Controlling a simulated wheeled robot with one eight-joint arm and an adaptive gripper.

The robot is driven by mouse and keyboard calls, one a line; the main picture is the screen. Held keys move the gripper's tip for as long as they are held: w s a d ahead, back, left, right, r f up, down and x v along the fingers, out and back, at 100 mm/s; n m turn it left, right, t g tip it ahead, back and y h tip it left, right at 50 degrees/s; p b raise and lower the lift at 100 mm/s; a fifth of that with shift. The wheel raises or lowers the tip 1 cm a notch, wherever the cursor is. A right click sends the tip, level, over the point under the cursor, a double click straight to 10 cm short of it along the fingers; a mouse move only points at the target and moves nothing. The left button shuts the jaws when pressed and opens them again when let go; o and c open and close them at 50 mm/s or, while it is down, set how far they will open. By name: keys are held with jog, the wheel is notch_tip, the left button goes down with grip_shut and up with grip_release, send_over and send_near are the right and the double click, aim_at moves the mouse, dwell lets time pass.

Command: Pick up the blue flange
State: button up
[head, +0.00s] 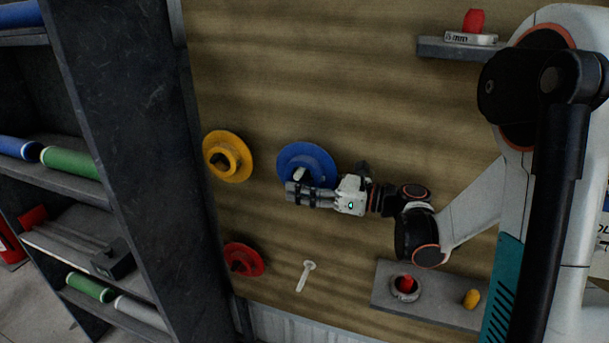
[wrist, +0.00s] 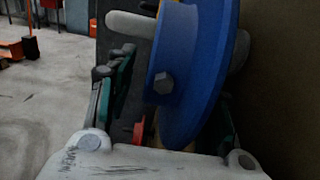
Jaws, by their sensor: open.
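The blue flange (head: 309,156) hangs on a pale peg on the wooden wall panel. My gripper (head: 293,192) is open and lies across the lower front of the flange in the head view, hiding part of it. In the wrist view the blue flange (wrist: 197,75) is seen close and edge-on, its disc reaching down between the dark green fingers. A hex bolt head shows on it, and the pale peg sticks out on both sides. The right finger is mostly hidden behind the disc. I cannot tell whether either finger touches it.
A yellow flange (head: 227,157) hangs to the left and a red flange (head: 243,260) lower left. An empty pale peg (head: 306,275) sticks out below. A small shelf (head: 430,305) is lower right, another (head: 460,48) upper right. A dark rack (head: 135,150) with rolls stands at left.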

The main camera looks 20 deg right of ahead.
grip_shut()
jog(key=shift+r, duration=0.15)
jog(key=shift+r+p, duration=0.4)
jog(key=shift+r, duration=0.25)
jog(key=s+a+p, duration=0.2)
jog(key=s+a, duration=0.8)
jog(key=s, duration=0.4)
jog(key=shift+s+a, duration=0.25)
